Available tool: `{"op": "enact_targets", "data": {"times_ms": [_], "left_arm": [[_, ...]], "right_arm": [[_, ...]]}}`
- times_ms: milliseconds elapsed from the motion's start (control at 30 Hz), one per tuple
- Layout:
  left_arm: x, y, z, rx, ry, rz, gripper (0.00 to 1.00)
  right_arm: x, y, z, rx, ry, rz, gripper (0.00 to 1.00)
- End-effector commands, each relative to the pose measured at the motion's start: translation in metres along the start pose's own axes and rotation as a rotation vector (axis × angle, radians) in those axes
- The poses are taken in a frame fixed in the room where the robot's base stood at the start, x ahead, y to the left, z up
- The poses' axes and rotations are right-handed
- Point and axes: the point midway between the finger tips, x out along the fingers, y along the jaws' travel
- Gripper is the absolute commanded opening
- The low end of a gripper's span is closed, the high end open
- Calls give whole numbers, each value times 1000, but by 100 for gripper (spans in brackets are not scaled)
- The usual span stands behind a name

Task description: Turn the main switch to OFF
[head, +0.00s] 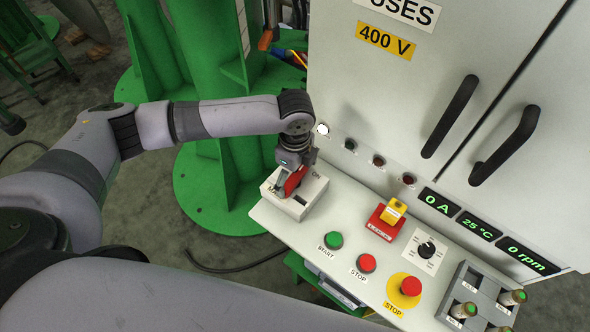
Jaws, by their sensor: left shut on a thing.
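The main switch is a red handle (293,182) on a pale box (309,199) at the left end of the sloped control panel (335,205). A label at the box's left edge is mostly covered. My left gripper (286,184) reaches down over the box and is shut on the red handle. The gripper hides part of the handle, and I cannot read the handle's exact position. My right gripper is not in view.
A yellow-handled switch on a red base (382,223), green start button (333,241), red stop button (366,263), black knob (426,249) and yellow-ringed stop button (410,286) lie to the right. A cabinet with black handles (451,117) rises behind. Green columns (215,170) stand left.

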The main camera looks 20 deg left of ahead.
Motion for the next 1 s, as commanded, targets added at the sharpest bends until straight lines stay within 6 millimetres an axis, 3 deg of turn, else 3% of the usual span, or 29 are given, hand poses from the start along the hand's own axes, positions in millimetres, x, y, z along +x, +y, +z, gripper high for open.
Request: {"op": "enact_targets", "data": {"times_ms": [400, 1000], "left_arm": [[-7, 2, -1, -346, 0, 8, 64], [-5, 2, -1, -918, -1, 7, 64]], "right_arm": [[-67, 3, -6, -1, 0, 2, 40], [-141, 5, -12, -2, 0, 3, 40]]}}
